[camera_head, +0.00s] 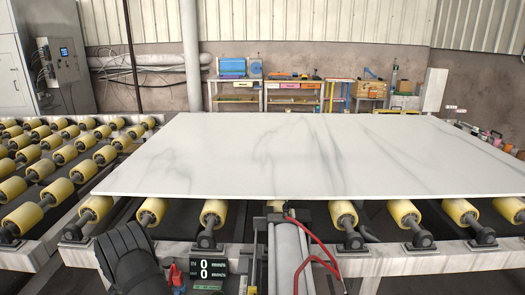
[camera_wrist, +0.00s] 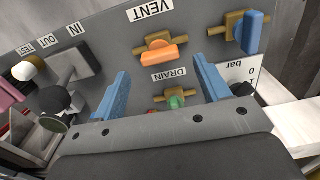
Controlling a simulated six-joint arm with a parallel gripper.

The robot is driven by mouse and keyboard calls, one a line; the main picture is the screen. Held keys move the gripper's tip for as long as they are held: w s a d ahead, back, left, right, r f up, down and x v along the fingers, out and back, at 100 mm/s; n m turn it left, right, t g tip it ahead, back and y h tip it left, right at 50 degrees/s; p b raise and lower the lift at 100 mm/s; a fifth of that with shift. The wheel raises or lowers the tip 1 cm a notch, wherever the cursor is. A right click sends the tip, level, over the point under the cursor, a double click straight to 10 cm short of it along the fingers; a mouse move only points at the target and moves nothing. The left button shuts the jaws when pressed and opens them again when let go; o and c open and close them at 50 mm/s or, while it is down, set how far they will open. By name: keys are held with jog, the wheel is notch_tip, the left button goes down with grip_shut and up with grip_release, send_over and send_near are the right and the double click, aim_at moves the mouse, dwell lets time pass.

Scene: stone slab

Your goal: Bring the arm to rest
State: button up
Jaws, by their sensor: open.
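My gripper (camera_wrist: 160,64) shows in the wrist view as two blue fingers set wide apart, with nothing between them that they grip. They point toward a grey panel (camera_wrist: 105,50) with valves and upside-down labels. A brass valve with an orange handle (camera_wrist: 167,54) by the VENT label and a valve by the DRAIN label (camera_wrist: 169,75) lie in line with the gap between the fingers. I cannot tell how far the fingertips are from the panel. In the head view, a black arm part (camera_head: 130,258) shows at the lower left; the gripper is not visible there.
A blue-handled valve (camera_wrist: 252,32) and a gauge marked bar (camera_wrist: 247,83) are at right; dark and white knobs (camera_wrist: 57,101) are at left. A white stone slab (camera_head: 300,155) lies on yellow rollers (camera_head: 343,214). A red hose (camera_head: 313,259) stands in front.

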jog(key=shift+f, duration=1.95)
notch_tip(320, 180, up, 17)
notch_tip(320, 180, down, 17)
jog(key=shift+f, duration=0.15)
jog(key=shift+n, duration=0.8)
jog(key=n, duration=1.4)
